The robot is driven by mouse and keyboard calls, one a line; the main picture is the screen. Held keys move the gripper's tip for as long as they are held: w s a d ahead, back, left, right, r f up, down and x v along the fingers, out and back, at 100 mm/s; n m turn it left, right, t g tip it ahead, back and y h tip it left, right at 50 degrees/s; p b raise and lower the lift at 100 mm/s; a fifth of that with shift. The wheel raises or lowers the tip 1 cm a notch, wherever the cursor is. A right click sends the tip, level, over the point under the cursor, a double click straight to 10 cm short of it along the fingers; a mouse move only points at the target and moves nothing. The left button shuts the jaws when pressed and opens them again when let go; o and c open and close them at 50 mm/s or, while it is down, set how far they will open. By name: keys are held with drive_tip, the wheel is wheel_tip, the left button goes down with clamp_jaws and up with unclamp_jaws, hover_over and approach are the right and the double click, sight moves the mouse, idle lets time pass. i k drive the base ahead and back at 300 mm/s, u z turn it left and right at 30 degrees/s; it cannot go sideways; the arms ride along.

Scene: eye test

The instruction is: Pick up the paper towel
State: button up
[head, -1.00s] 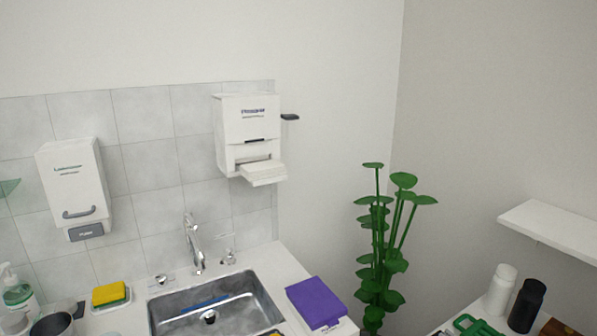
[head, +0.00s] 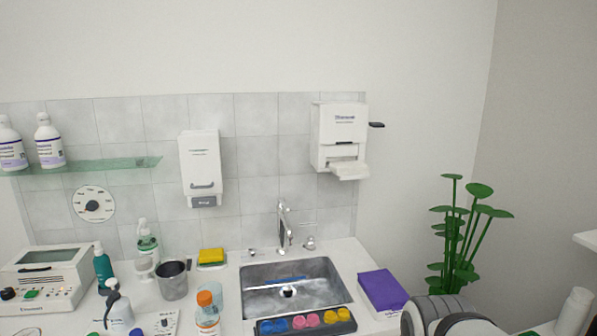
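A white dispenser (head: 338,125) hangs on the tiled wall right of the sink. A white flap or folded sheet (head: 350,170) sticks out of its lower opening; I cannot tell whether it is the paper towel. No other paper towel is clearly seen. A rounded grey and white part of my arm shows at the bottom edge, right of the sink. My gripper is not in view.
A metal sink (head: 290,300) with a faucet (head: 284,225) is set in the counter. A purple block-like item (head: 382,290) lies right of it, a colored-lid tray (head: 305,322) in front. Bottles and a grey cup (head: 173,281) crowd the left. A plant (head: 462,235) stands right.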

sight(349, 167)
drive_tip(key=z, duration=0.05)
drive_tip(key=i, duration=1)
drive_tip(key=u, duration=0.1)
